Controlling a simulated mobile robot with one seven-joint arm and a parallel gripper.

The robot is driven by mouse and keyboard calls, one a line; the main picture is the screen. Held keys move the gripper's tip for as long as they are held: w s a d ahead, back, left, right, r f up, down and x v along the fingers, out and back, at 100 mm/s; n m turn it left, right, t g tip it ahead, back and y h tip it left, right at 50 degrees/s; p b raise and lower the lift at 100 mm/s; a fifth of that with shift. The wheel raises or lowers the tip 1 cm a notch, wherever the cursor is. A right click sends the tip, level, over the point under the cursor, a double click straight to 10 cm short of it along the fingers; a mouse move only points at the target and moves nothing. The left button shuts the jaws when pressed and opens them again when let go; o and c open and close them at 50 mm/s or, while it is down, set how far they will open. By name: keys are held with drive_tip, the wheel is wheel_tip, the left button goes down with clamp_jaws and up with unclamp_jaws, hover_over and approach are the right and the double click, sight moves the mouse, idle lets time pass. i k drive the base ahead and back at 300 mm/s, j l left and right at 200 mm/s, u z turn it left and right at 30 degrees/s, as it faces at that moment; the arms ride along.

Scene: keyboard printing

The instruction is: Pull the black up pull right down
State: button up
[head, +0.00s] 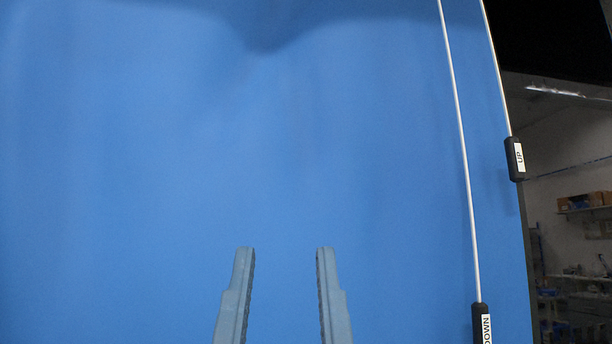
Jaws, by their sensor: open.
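The black up pull (511,159), with a white label reading "UP", hangs on a white cord (497,70) near the right edge of the blue surface. A second black pull (478,325), labelled "DOWN", hangs lower and to its left on another white cord (461,150); its bottom is cut off by the frame. My gripper (285,250) is at the bottom middle, open and empty, with its two grey fingers apart. Both pulls are to the right of it, and it touches neither.
A large blue sheet-like surface (150,150) fills most of the view behind the gripper and cords. Past its right edge is a room with shelves (585,205) holding boxes. The area between my gripper and the cords is clear.

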sight(513, 148)
drive_tip(key=l+z, duration=0.1)
drive_tip(key=z, duration=0.3)
drive_tip(key=k+l+z, duration=0.1)
drive_tip(key=z, duration=0.35)
